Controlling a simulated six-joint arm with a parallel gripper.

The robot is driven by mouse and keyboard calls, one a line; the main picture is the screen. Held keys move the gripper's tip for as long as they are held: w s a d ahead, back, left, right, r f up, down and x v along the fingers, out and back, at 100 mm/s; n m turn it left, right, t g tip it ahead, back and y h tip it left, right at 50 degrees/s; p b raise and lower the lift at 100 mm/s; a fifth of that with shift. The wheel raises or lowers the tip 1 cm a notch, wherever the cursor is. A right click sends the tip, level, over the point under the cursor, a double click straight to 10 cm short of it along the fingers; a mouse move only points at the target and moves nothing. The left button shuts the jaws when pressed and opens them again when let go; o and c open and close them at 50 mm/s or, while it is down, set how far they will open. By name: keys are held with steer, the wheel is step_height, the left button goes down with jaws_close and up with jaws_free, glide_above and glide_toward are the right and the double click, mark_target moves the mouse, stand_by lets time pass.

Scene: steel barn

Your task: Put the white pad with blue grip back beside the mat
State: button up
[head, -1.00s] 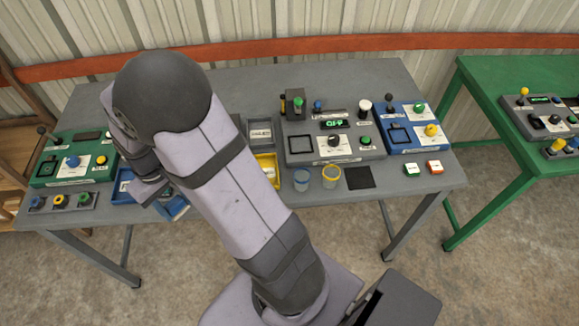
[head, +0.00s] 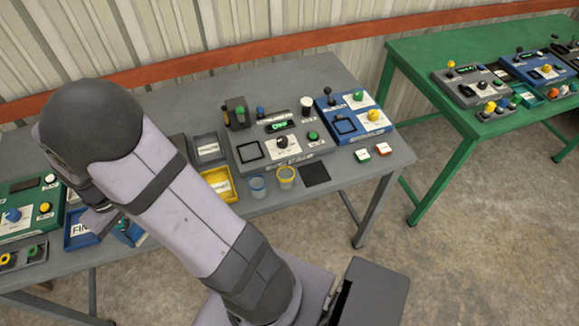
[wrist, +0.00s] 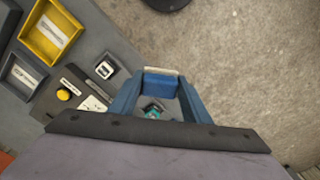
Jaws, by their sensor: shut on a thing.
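In the wrist view my gripper (wrist: 160,88) has its blue fingers shut on the white pad with blue grip (wrist: 161,82). The blue grip sits between the fingertips and a thin pale edge of the pad shows beyond it. In the head view my arm covers most of the gripper, at the left front of the grey table, far left of the mat.
Behind are a grey control panel (head: 250,165) and a blue one (head: 330,108). A yellow tray (head: 232,192) is further left. A green table (head: 415,65) stands right.

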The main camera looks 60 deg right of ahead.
steer(key=s+d+m+b, duration=0.1)
steer(key=s+d+m, duration=0.2)
steer(key=d, duration=0.8)
steer(key=s+d+m+b, duration=0.1)
steer(key=s+d+m, duration=0.15)
steer(key=d, duration=0.75)
steer(key=s+d+m+b, duration=0.2)
steer(key=d+m, duration=0.2)
steer(key=d, duration=0.7)
steer(key=m+b, duration=0.3)
steer(key=m, duration=0.5)
glide_toward(335, 169)
steer(key=shift+f+p, duration=1.85)
steer(key=shift+f, duration=1.15)
steer(key=shift+d+f, duration=0.1)
steer(key=shift+f, duration=0.1)
steer(key=o, duration=1)
